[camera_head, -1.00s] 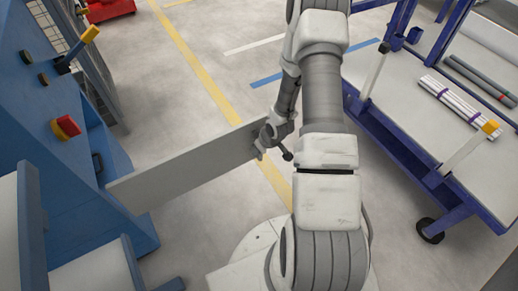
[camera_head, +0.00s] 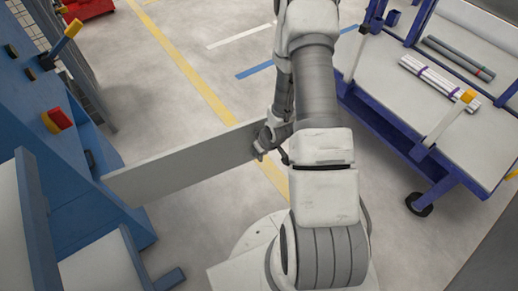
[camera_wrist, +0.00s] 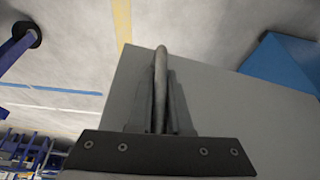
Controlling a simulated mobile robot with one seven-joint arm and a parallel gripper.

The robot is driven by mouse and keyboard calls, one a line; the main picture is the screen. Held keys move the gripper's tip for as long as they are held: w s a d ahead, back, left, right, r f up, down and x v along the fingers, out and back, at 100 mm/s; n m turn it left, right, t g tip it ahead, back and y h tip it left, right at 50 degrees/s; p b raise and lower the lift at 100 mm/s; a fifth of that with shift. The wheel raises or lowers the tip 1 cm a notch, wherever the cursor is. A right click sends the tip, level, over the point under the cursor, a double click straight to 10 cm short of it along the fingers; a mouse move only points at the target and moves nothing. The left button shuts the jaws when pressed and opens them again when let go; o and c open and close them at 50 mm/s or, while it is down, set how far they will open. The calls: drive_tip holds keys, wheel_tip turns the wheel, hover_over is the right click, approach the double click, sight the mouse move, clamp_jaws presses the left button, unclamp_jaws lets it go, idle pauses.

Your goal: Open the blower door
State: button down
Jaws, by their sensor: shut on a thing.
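The blower door (camera_head: 185,165) is a flat grey panel standing out from the blue machine (camera_head: 70,150) at the left of the head view. Its near end meets the machine's side and its far end reaches my arm. In the wrist view the door (camera_wrist: 225,105) fills the middle. A grey bar handle (camera_wrist: 160,62) stands on it. My gripper (camera_wrist: 158,118) is shut on the handle. In the head view my gripper (camera_head: 264,144) is at the door's far end, partly covered by my wrist, and the handle is hard to make out.
A blue-framed cart (camera_head: 410,135) with a light top and several pipes (camera_head: 440,80) stands at the right. Levers with yellow ends (camera_head: 72,28) and a red-yellow knob (camera_head: 56,120) stick out from the machine. The floor beyond the door is clear.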

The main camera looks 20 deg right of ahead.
drive_tip(key=shift+s, duration=0.3)
drive_tip(key=c, duration=0.8)
unclamp_jaws()
drive_tip(key=shift+c, duration=0.2)
drive_tip(key=p+v, duration=0.6)
drive_tip(key=v, duration=1.1)
drive_tip(key=shift+r, duration=0.25)
